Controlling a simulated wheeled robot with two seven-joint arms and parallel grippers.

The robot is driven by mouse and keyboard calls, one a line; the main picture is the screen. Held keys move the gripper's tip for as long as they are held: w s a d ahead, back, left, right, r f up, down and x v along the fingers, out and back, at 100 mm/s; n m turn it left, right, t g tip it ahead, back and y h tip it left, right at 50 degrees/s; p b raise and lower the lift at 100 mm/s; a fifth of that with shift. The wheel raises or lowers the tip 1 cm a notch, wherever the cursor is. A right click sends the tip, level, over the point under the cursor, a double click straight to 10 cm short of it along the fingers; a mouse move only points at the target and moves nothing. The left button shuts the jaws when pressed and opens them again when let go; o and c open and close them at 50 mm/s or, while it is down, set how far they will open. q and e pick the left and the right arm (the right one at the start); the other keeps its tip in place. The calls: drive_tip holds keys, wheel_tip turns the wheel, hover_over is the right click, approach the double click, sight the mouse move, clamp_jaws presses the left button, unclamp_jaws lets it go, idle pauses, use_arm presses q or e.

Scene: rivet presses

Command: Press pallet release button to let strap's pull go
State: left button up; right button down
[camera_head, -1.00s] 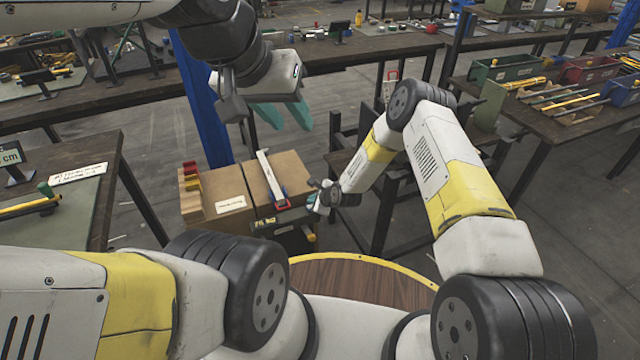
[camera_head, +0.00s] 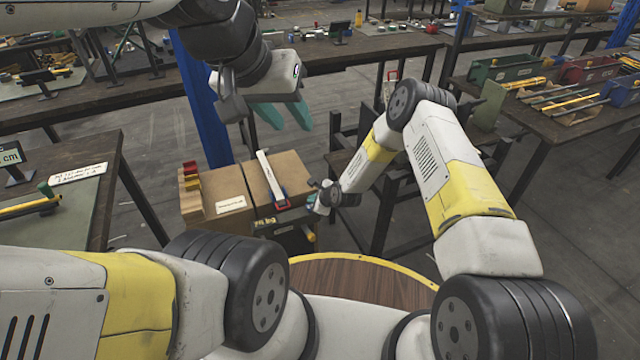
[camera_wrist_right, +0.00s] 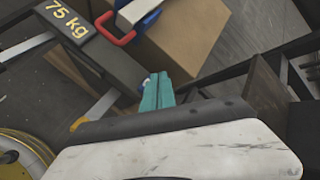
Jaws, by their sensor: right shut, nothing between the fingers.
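My right gripper (camera_head: 311,201) is shut and empty, low at the front right corner of the strapped cardboard boxes (camera_head: 287,175). In the right wrist view its teal fingertips (camera_wrist_right: 155,80) are at the end of the dark bar carrying a yellow "75 kg" readout (camera_wrist_right: 67,18). A small blue part shows beside the tips; I cannot tell whether it is the release button or whether they touch it. The light strap (camera_head: 268,170) runs over the boxes to a red and blue buckle (camera_head: 283,204). My left gripper (camera_head: 284,115) is open and empty above and behind the boxes.
A blue post (camera_head: 203,110) stands behind the boxes. A dark bench (camera_head: 110,205) is at the left, and a dark-framed stand (camera_head: 345,160) is close to the right of my right gripper. A yellow-rimmed wooden round top (camera_head: 350,280) is in front.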

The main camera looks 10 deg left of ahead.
drive_tip(key=shift+f, duration=0.15)
drive_tip(key=shift+f, duration=0.25)
drive_tip(key=shift+f, duration=0.5)
idle(0.8)
idle(0.4)
drive_tip(key=shift+r, duration=0.9)
drive_tip(key=shift+r, duration=2.55)
